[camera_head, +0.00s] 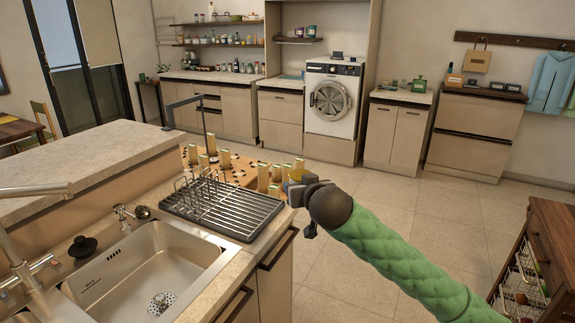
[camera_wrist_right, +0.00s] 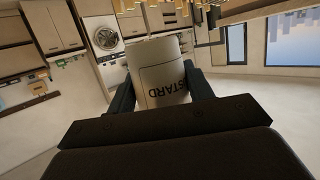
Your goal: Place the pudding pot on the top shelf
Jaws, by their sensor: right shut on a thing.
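My right gripper (camera_head: 298,186) is at the right end of the kitchen counter, and its arm comes in from the right. It is shut on a pale round pot (camera_wrist_right: 162,80), held between its two fingers in the right wrist view. The pot's label reads "STARD", upside down in that view, with its start out of sight. In the head view only a yellowish bit of it (camera_head: 298,176) shows behind the gripper. The top shelf (camera_head: 228,22) is on the back wall, with several jars on it and a lower shelf beneath. My left gripper is out of view.
A dish rack (camera_head: 222,208) and a sink (camera_head: 150,270) are on the near counter. Several pale cylinders stand on a wooden board (camera_head: 245,177) behind the rack. A washing machine (camera_head: 332,98) stands at the back. The tiled floor (camera_head: 420,210) is clear.

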